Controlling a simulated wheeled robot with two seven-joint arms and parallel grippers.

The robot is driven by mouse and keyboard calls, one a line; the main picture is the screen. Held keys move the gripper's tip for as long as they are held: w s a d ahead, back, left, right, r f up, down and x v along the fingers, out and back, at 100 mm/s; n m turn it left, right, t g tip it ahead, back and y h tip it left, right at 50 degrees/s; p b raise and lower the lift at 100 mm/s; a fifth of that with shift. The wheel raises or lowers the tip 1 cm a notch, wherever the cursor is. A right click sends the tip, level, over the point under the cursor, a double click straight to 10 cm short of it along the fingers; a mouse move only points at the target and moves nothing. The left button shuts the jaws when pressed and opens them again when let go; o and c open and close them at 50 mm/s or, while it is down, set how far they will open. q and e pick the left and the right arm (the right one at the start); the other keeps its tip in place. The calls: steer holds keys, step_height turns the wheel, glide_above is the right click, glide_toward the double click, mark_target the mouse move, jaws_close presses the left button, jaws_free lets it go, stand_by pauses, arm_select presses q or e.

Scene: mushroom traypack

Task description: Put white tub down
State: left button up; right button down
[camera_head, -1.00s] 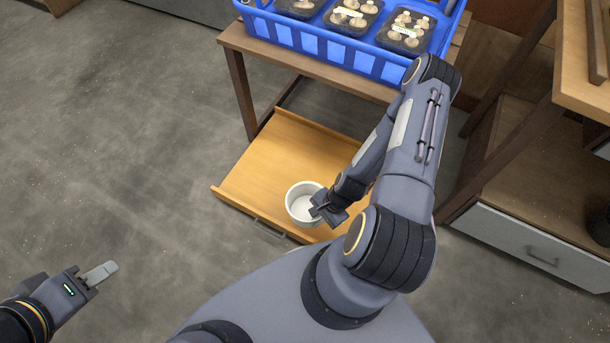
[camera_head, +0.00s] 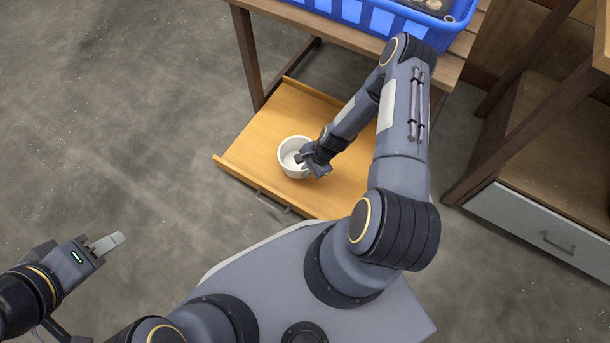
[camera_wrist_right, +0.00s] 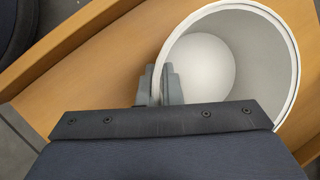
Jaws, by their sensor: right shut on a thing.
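The white tub (camera_head: 291,166) is over the wooden pull-out shelf (camera_head: 262,138) under the table, toward its front left. It is round, open at the top and empty. My right gripper (camera_head: 303,159) is shut on the tub's right rim. In the right wrist view the fingers (camera_wrist_right: 160,86) pinch the wall of the tub (camera_wrist_right: 262,50), which opens toward the camera. I cannot tell whether the tub's base touches the shelf. My left gripper (camera_head: 112,243) is over the floor at the lower left, holding nothing; its finger gap is not clear.
A blue crate (camera_head: 350,14) stands on the table (camera_head: 300,30) above the shelf. A cabinet with a grey drawer (camera_head: 535,228) is at the right. The shelf has a raised front edge with a handle (camera_head: 272,202). Bare shelf surrounds the tub.

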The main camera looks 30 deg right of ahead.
steer(key=f, duration=0.1)
steer(key=f+b, duration=0.2)
steer(key=f, duration=0.1)
steer(key=shift+w, duration=0.3)
steer(key=shift+r, duration=0.1)
steer(key=c, duration=1.6)
jaws_free()
